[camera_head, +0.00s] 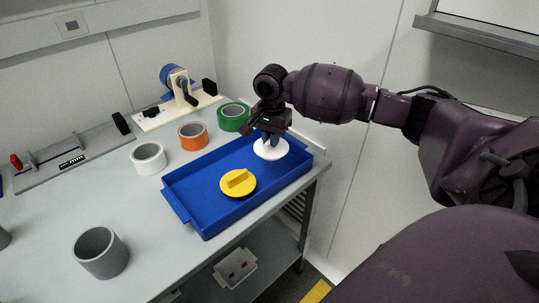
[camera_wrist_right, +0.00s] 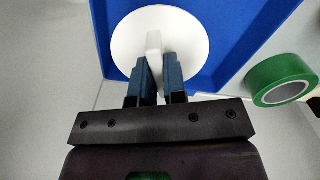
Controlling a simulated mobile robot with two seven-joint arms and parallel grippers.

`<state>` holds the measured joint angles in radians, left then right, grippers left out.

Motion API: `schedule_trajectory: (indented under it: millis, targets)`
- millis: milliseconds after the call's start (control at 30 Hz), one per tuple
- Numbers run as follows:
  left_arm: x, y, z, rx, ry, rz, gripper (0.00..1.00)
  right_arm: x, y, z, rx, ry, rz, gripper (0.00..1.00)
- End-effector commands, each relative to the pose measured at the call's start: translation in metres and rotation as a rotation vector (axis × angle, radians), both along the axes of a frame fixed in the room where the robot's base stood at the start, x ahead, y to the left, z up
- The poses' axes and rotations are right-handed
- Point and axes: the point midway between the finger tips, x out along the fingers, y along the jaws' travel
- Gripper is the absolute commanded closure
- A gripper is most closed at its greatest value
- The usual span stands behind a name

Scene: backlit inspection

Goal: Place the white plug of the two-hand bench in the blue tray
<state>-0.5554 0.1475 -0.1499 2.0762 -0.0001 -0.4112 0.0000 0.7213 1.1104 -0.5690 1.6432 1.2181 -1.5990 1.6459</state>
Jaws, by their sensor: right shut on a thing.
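The white plug (camera_head: 271,150) is a round disc with an upright grip bar, at the right end of the blue tray (camera_head: 205,227) in the head view. My right gripper (camera_head: 270,139) points down and is shut on the plug's bar. In the right wrist view the white plug (camera_wrist_right: 184,40) shows with its bar between the fingertips (camera_wrist_right: 157,62) and blue tray floor behind it. I cannot tell whether the disc touches the tray floor. A yellow plug (camera_head: 238,183) with a bar lies in the middle of the tray. My left gripper is not in view.
White (camera_head: 148,158), orange (camera_head: 192,136) and green (camera_head: 233,117) rings stand behind the tray. A grey cup (camera_head: 100,252) stands at the front left. A grey fixture (camera_head: 75,158) and a cream fixture (camera_head: 178,108) are at the back. The table's right edge is close to the tray.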

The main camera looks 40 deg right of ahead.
Motion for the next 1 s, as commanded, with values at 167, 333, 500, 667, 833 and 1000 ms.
schedule_trajectory:
  millis: [167,333,500,667,833,1000]
  targets:
    - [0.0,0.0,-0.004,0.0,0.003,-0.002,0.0,0.0,0.0,-0.011,0.0,0.001,0.0,1.0]
    - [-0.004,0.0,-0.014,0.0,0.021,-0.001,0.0,-0.001,0.0,-0.04,-0.001,0.006,0.0,1.0]
    - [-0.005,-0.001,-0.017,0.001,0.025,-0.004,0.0,0.0,0.0,-0.059,0.0,0.003,0.0,1.0]
    - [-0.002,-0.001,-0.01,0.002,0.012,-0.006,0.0,0.0,0.0,-0.057,0.0,-0.001,0.0,1.0]
    - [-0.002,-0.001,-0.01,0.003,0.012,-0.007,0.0,0.0,0.0,-0.058,0.0,-0.001,0.0,1.0]
    - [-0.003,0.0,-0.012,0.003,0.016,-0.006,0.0,0.0,0.0,-0.06,0.0,-0.001,0.0,0.76]
